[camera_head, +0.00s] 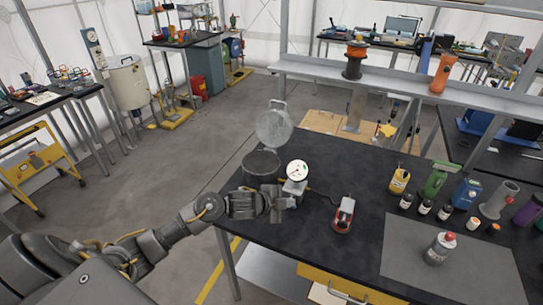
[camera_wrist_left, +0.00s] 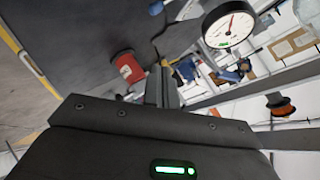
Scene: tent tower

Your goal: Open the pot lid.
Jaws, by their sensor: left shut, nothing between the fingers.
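The dark pot (camera_head: 262,166) stands near the far left edge of the black table. Its round grey lid (camera_head: 274,128) is raised upright at the back of the pot, with its handle at the top. A white dial gauge (camera_head: 297,170) stands just right of the pot; it also shows in the left wrist view (camera_wrist_left: 228,26). My left gripper (camera_head: 284,204) is in front of the pot and gauge, apart from the lid. Its fingers (camera_wrist_left: 161,88) are shut and empty. The pot and lid cannot be made out in the left wrist view. My right gripper is out of view.
A red device (camera_head: 343,214) sits right of my left gripper; it also shows in the wrist view (camera_wrist_left: 127,68). Several bottles, a spray can (camera_head: 439,248) and a grey mat (camera_head: 440,275) occupy the table's right side. A shelf (camera_head: 400,83) runs behind the table.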

